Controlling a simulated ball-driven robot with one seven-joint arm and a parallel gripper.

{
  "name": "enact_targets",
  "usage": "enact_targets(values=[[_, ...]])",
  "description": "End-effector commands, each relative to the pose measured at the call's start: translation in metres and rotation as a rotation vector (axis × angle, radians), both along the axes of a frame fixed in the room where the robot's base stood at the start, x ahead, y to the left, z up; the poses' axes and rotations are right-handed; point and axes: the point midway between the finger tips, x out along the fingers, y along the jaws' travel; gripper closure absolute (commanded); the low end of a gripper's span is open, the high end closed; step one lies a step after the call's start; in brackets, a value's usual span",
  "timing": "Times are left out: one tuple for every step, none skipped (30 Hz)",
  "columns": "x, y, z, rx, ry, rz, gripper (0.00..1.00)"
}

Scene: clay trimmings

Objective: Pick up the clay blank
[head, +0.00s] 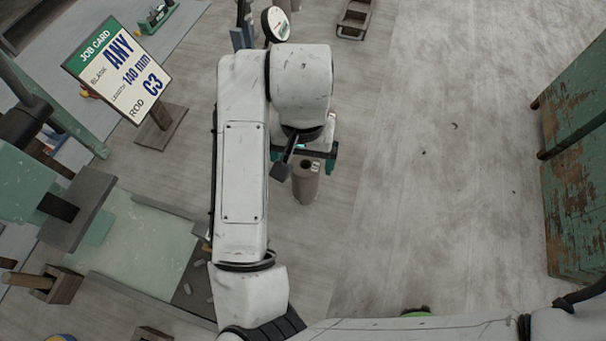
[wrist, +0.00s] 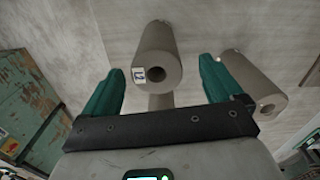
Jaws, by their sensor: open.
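A grey-brown clay blank (wrist: 157,45), a cylinder with a hole in its end and a small white label, shows in the wrist view in line with the gap between my fingers. My gripper (wrist: 160,72) is open, its two green fingers apart with nothing clamped. A second similar cylinder (wrist: 262,92) lies beyond and beside the right finger, which partly covers it. Part of another grey-brown piece (wrist: 160,102) shows below the first. In the head view a labelled cylinder (head: 304,184) stands just below my gripper (head: 303,156); my arm hides the rest.
A job card (head: 120,70) reads blank any, length 140 mm, rod C3. A worn green cabinet (head: 575,150) stands at the right. A pale green board (head: 140,245) and wooden blocks are at the left. The floor right of my arm is mostly clear.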

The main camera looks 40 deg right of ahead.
Motion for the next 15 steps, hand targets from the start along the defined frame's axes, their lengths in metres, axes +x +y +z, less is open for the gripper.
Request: enact_targets(values=[[0.000, 0.000, -0.007, -0.003, 0.001, 0.002, 0.07], [0.000, 0.000, -0.009, -0.002, 0.001, 0.001, 0.07], [0.000, 0.000, -0.012, -0.001, 0.000, 0.002, 0.07], [0.000, 0.000, -0.013, 0.000, 0.000, 0.002, 0.07], [0.000, 0.000, -0.014, -0.001, 0.001, 0.002, 0.07], [0.000, 0.000, -0.016, -0.001, 0.001, 0.001, 0.07], [0.000, -0.001, -0.018, -0.001, 0.002, 0.001, 0.07], [-0.001, -0.001, -0.021, 0.000, 0.003, 0.001, 0.07], [-0.001, -0.002, -0.025, 0.000, 0.001, 0.001, 0.07], [-0.001, -0.002, -0.029, 0.001, 0.002, 0.001, 0.07], [-0.001, -0.003, -0.033, 0.000, 0.003, 0.001, 0.07], [-0.002, -0.004, -0.040, 0.001, 0.004, 0.002, 0.07], [-0.002, -0.005, -0.044, 0.001, 0.002, 0.002, 0.07], [-0.002, -0.005, -0.049, -0.001, 0.002, 0.003, 0.07], [-0.001, -0.005, -0.054, 0.000, 0.003, 0.003, 0.07]])
